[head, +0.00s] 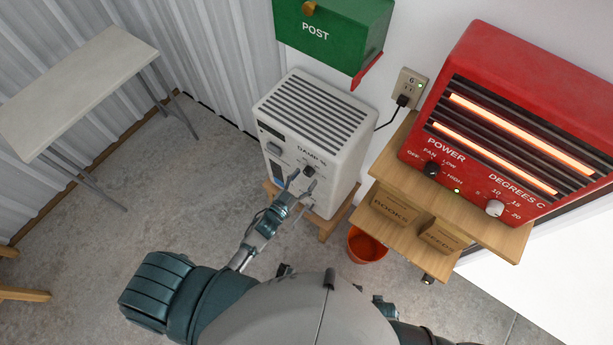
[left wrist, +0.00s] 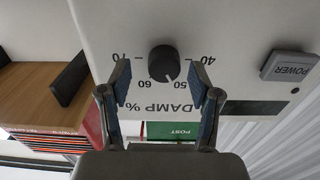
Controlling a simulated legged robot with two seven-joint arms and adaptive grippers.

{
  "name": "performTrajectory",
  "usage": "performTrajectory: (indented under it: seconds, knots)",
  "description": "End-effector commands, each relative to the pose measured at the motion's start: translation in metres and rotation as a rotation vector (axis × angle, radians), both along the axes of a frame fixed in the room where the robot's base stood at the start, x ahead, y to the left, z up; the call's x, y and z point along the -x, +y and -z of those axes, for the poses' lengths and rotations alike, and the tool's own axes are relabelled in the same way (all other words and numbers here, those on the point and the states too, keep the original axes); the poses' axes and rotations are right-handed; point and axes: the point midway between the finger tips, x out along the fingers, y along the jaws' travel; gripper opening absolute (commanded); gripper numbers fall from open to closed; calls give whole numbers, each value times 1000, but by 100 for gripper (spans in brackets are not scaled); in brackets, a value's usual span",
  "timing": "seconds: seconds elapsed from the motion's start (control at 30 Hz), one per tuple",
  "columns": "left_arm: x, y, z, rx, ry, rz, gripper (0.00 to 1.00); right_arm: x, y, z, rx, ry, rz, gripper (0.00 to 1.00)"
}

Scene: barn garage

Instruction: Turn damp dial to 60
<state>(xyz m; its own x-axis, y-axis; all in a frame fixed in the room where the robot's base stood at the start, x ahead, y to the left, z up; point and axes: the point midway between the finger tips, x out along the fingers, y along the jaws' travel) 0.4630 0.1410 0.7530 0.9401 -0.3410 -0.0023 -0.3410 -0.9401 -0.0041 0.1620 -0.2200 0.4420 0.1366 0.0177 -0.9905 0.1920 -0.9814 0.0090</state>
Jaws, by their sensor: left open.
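The damp dial (head: 309,171) is a round black knob on the front of a white dehumidifier (head: 336,152), under the word DAMP %. The left wrist view shows the dial (left wrist: 163,62) upside down, with printed numbers from 40 to 70 around it. A small pale mark sits on its rim near the 50 and 60 labels; the exact reading is unclear. My left gripper (head: 301,181) is open in front of the dial. In the left wrist view its blue-padded fingertips (left wrist: 160,83) stand either side of the dial, apart from it. My right gripper does not show.
A grey POWER button (left wrist: 289,66) is beside the dial. The dehumidifier stands on a low wooden stool (head: 325,226). A green post box (head: 335,35) hangs behind.

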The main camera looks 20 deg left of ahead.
Motion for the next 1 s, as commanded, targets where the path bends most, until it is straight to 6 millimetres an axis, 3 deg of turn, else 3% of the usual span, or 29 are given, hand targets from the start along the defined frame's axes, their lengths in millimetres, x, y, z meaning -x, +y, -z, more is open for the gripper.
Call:
performTrajectory:
  seconds: [0.13,0.43,0.47,0.7,1.0]
  knots:
    - [-12,-3,0,0,0,0,63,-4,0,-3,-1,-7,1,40]
    - [-14,-6,0,-1,1,1,63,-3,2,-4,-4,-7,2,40]
    - [-14,-6,0,-2,0,1,60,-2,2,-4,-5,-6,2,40]
    - [-14,-6,0,-2,0,1,3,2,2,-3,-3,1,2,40]
    - [-14,-6,0,-2,-2,2,3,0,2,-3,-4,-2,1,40]
